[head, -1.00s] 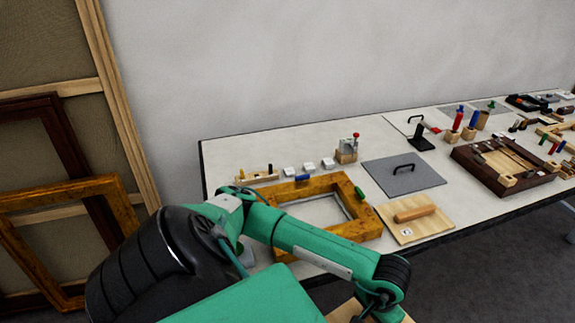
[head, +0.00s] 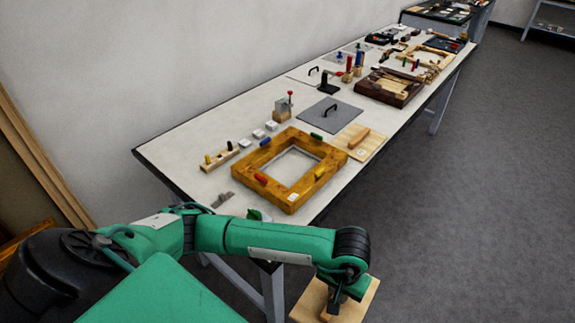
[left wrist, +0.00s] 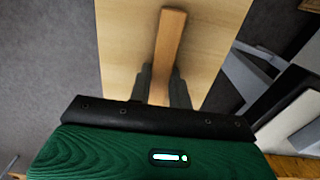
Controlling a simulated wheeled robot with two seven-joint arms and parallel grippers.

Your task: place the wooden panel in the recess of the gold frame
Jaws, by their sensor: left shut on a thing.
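My left gripper (head: 340,301) is shut on the wooden bar handle (left wrist: 169,45) of a pale wooden panel (head: 307,299). The left wrist view shows both fingers (left wrist: 160,82) on either side of the bar, with the flat panel (left wrist: 125,40) beyond. The panel is held over the floor, off the front side of the table; my arm hides part of it. The gold frame (head: 276,194) lies flat on the table with coloured clips on its sides. Its rectangular recess (head: 292,166) looks empty, with a pale grey floor. My right gripper is not in view.
A second wooden board (head: 373,148) with a bar handle lies beside the frame on the white table (head: 180,150). A grey plate (head: 318,117) with a black handle, a peg rack (head: 219,159) and small white blocks (head: 258,133) lie behind. A dark wooden frame (head: 378,92) lies farther along.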

